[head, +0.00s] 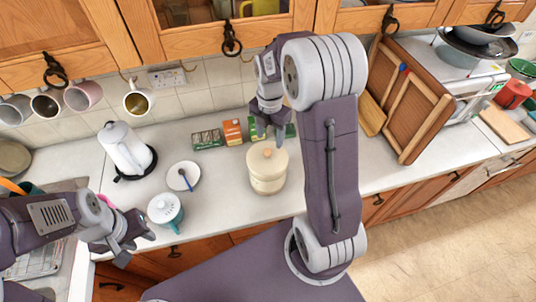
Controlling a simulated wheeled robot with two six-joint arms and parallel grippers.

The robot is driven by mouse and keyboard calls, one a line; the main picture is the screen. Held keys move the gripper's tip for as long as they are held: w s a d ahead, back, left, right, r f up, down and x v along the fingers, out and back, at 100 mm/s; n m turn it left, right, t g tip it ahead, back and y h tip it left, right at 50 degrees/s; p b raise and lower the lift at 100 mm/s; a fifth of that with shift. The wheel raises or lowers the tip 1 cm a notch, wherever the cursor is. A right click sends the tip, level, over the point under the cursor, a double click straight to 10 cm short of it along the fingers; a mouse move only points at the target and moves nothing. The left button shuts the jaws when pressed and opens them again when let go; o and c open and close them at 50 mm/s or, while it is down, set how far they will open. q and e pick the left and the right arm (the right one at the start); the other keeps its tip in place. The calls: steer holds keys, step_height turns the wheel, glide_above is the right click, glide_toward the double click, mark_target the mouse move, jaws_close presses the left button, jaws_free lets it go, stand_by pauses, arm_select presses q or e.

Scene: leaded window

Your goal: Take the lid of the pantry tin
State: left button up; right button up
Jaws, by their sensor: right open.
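The pantry tin (268,178) is a round cream tin standing upright on the white counter in the head view. Its cream lid (257,160) sits on top and has a small orange-brown knob (267,153). My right gripper (267,138) points down just above and behind the knob, open, with nothing seen between its fingers. Whether a finger touches the knob I cannot tell. My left gripper (138,247) is at the lower left near the counter's front edge, apparently open and empty.
A teal pot with a white lid (165,209) stands near my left gripper. A white plate (184,176) with a blue spoon and a white kettle (124,148) are behind it. Small boxes (232,132) stand behind the tin. Mugs hang under the cupboards.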

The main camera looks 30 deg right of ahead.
mark_target(267, 150)
steer(key=f, duration=0.1)
steer(key=w+f, duration=0.1)
steer(key=w+f+p, duration=0.1)
steer(key=f, duration=0.1)
steer(key=shift+s+f+p, duration=0.5)
steer(key=shift+f+p, duration=0.35)
steer(key=shift+p, duration=0.15)
steer(key=f, duration=0.3)
steer(key=shift+w+f+p, duration=0.2)
steer(key=shift+w+p, duration=0.1)
steer(key=shift+w, duration=0.05)
steer(key=shift+w+f, duration=0.1)
steer(key=shift+w, duration=0.1)
steer(key=shift+s, duration=0.3)
jaws_close()
arm_select(q)
steer(key=r, duration=0.1)
steer(key=w+r, duration=0.1)
steer(key=r, duration=0.1)
steer(key=shift+r, duration=0.25)
